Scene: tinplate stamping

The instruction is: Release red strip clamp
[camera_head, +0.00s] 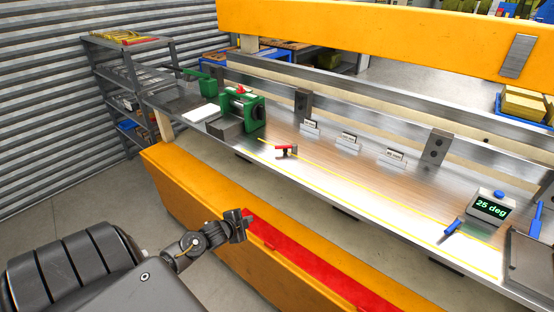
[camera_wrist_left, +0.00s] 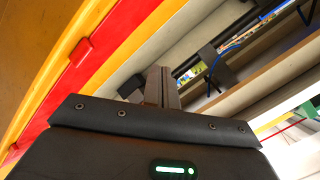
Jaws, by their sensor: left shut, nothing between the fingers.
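A long red strip (camera_head: 310,268) runs along the yellow front beam below the bench, and it also shows in the left wrist view (camera_wrist_left: 62,90). A small raised red block (camera_wrist_left: 79,54) sits on it. My left gripper (camera_head: 246,217) is shut and empty, close to the upper left end of the red strip in the head view; I cannot tell whether it touches. Its shut fingers also show in the left wrist view (camera_wrist_left: 161,87). A small red-and-black clamp-like piece (camera_head: 286,151) stands on the bench top, well beyond the gripper. My right gripper is out of view.
A green device (camera_head: 242,108) with a red knob stands on the bench top (camera_head: 345,178). A display (camera_head: 490,208) reading "25 deg" and blue-handled tools (camera_head: 452,228) are at the right. Grey shelves (camera_head: 120,80) stand at the back left. A yellow beam (camera_head: 400,35) spans the top.

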